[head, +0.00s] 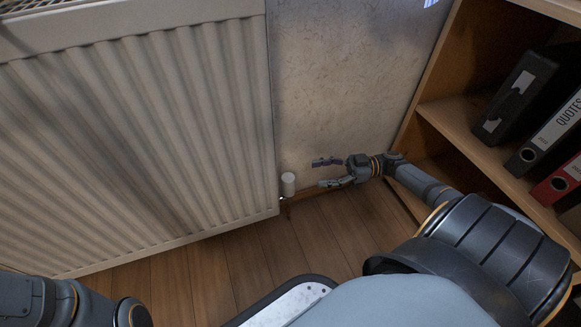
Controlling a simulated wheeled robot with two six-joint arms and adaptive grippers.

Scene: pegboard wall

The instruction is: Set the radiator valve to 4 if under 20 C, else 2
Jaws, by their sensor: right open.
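The white radiator (140,130) fills the left of the head view. A small white cylindrical valve knob (288,184) stands upright at its lower right corner; its markings are too small to read. My right gripper (322,173) is open and empty, just right of the knob. Its two fingers point left toward the knob, with a gap between fingertips and knob. No thermometer or temperature reading shows clearly in this view. Part of my left arm shows at the lower left, but its gripper is out of view.
A wooden shelf (453,113) with binders stands at the right, close to my right arm. A black binder (517,95) and a red binder (560,182) are on it. The pale wall (340,75) is behind the gripper. The wooden floor (205,268) is clear below the radiator.

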